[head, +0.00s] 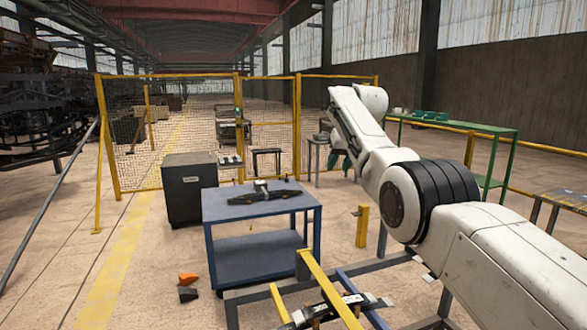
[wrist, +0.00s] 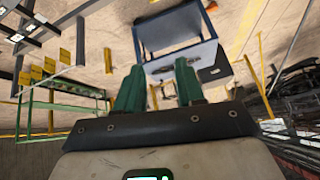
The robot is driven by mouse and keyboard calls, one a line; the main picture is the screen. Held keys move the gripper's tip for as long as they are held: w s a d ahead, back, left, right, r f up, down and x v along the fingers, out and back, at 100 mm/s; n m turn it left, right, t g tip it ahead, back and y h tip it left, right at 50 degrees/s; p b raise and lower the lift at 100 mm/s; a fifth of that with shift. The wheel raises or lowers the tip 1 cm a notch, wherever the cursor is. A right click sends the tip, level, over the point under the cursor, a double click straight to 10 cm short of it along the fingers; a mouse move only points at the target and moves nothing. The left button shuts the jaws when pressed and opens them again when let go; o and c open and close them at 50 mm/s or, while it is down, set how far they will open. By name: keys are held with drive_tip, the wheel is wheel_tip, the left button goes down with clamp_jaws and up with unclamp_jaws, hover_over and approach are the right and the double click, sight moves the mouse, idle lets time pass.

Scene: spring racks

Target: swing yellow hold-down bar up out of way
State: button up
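A long yellow bar (head: 327,287), seemingly the hold-down bar, slants across a low frame at the bottom of the head view. It passes over a dark leaf spring (head: 345,304), and its near end is cut off by the picture edge. A shorter yellow bar (head: 279,303) is to its left. My gripper (wrist: 158,78) has two green fingers spread apart with nothing between them. In the head view my gripper (head: 340,160) is small, partly behind my arm, raised well away from the bar. I cannot make out the bar in the wrist view.
A blue table (head: 262,206) with a dark spring part stands beyond the frame, beside a dark cabinet (head: 190,188). A yellow post (head: 362,226) stands right of the table. Mesh fencing (head: 190,125) closes the back. A green rack (head: 470,130) is at right.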

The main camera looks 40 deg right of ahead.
drive_tip(key=s+a+f+n+g, duration=0.1)
drive_tip(key=a+f, duration=0.3)
drive_tip(key=f, duration=0.6)
drive_tip(key=s+a+f+y+b, duration=0.15)
drive_tip(key=a+f, duration=0.25)
drive_tip(key=f, duration=0.6)
drive_tip(key=s+a+f+n+g, duration=0.15)
drive_tip(key=a+f, duration=0.35)
drive_tip(key=f, duration=0.5)
drive_tip(key=s+a+f, duration=0.9)
drive_tip(key=s+f, duration=0.5)
drive_tip(key=s+a+f+g, duration=0.1)
drive_tip(key=s+a, duration=0.2)
drive_tip(key=s, duration=0.8)
drive_tip(key=s+a+f+n+g+b, duration=0.1)
drive_tip(key=s+a+f, duration=0.1)
drive_tip(key=s, duration=0.9)
drive_tip(key=s+a+f+n+g, duration=0.1)
drive_tip(key=s+a, duration=0.2)
drive_tip(key=s, duration=0.7)
drive_tip(key=shift+s+a+f, duration=0.3)
drive_tip(key=shift+s, duration=0.1)
